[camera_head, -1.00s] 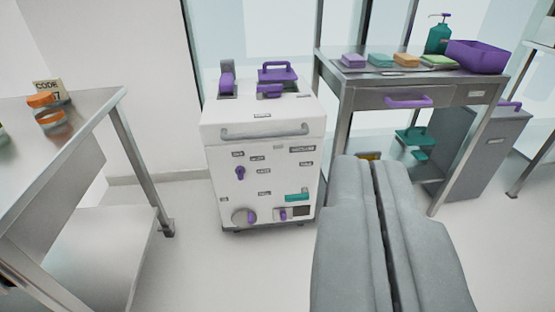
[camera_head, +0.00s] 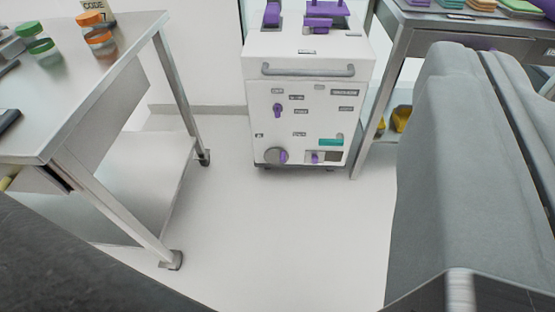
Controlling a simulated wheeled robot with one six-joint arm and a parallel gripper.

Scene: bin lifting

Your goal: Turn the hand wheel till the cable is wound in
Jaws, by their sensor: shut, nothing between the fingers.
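A white cabinet (camera_head: 310,75) stands on the floor at the upper middle. No cable can be made out on the cabinet front. My gripper does not show in the view, so its place relative to the wheel is hidden.
A steel table (camera_head: 95,75) with green-lidded and orange-lidded jars stands at left. A grey padded couch (camera_head: 440,170) fills the right side. A steel bench (camera_head: 425,22) stands at upper right. A dark shape crosses the lower left. The floor (camera_head: 270,225) between is clear.

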